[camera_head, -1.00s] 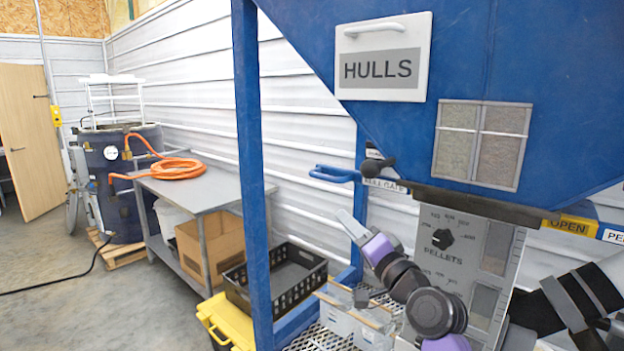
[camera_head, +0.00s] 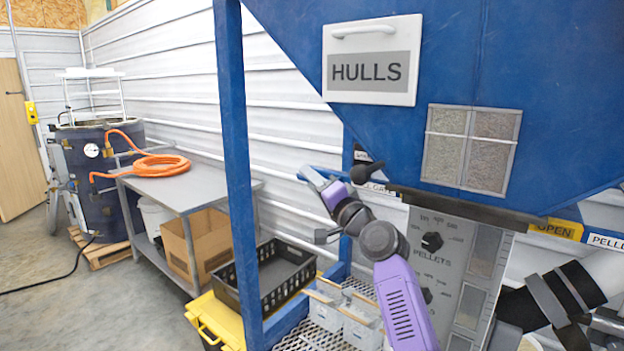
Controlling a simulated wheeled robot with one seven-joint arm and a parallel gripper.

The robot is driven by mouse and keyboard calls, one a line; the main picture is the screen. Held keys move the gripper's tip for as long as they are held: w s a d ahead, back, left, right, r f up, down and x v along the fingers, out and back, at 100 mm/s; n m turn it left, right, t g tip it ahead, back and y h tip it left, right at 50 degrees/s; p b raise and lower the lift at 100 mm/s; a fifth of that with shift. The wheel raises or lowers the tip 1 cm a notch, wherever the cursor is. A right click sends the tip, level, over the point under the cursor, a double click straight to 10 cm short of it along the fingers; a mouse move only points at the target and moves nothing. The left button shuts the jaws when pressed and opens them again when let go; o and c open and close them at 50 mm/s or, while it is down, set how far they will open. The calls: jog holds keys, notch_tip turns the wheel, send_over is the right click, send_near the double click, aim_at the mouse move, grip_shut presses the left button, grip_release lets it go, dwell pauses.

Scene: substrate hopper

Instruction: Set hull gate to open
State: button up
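The blue hopper (camera_head: 400,35) carries a white HULLS plate (camera_head: 371,60). Below its left slope is a partly covered label (camera_head: 378,188), on which "GATE" can be made out. A blue handle (camera_head: 335,176) sticks out to the left at the same height. My gripper (camera_head: 312,178) is raised at this handle and overlaps it in the picture. I cannot tell whether they touch, or whether its fingers are apart. My purple arm reaches up from below.
A control panel marked PELLETS (camera_head: 440,250) stands right of my arm. A yellow OPEN sign (camera_head: 556,229) is farther right. A blue post (camera_head: 240,170) stands left of my gripper. A black crate (camera_head: 262,285) and small clear boxes (camera_head: 345,312) sit below.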

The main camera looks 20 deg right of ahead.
grip_shut()
dwell(1.5)
